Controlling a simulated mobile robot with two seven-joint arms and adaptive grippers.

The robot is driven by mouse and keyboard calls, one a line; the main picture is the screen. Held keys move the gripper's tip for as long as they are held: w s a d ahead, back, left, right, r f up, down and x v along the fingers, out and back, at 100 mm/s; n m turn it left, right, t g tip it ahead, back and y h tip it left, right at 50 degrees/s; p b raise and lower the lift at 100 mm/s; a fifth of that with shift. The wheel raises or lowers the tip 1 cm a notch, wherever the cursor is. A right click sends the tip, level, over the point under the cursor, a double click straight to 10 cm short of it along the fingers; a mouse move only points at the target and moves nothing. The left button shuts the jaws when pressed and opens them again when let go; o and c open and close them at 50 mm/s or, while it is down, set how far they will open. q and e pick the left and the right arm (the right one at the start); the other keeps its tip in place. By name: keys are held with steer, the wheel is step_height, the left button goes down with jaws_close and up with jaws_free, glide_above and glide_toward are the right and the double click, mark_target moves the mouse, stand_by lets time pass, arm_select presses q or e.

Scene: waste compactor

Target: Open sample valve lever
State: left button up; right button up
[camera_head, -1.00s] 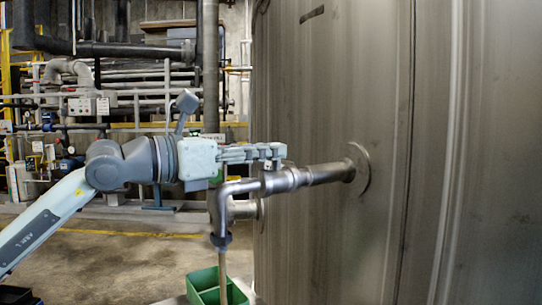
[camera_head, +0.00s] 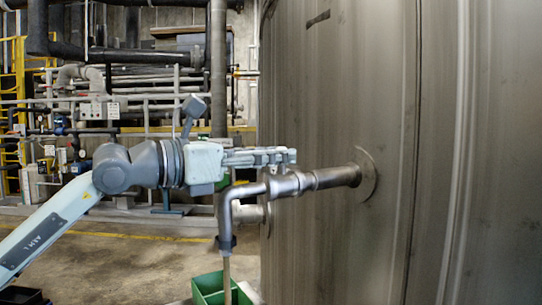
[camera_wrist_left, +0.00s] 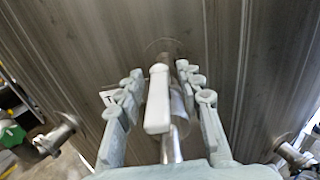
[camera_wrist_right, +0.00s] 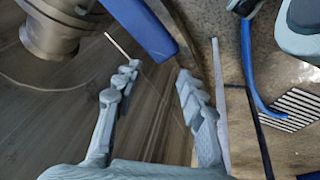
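A metal sample pipe (camera_head: 330,178) sticks out of the big tank wall and bends down at its outer end. In the left wrist view its valve lever (camera_wrist_left: 158,98) is a pale, blunt bar lying between the two fingers. A gap shows on both sides of the lever. My left gripper (camera_head: 280,157) is over the pipe at the valve; it is open, with fingers spread around the lever (camera_wrist_left: 160,80). In the head view the fingers hide the lever. My right gripper (camera_wrist_right: 155,75) is open and empty in its wrist view, and is out of the head view.
The metal tank wall (camera_head: 330,80) fills the right side. A green box (camera_head: 207,287) stands below the pipe's outlet. A blue bar (camera_wrist_right: 140,28) and a blue tube (camera_wrist_right: 250,75) lie near my right gripper. Pipework and railings stand at the back left, beyond open floor.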

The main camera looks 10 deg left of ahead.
arm_select(q)
steer(key=v, duration=1.2)
stand_by(0.4)
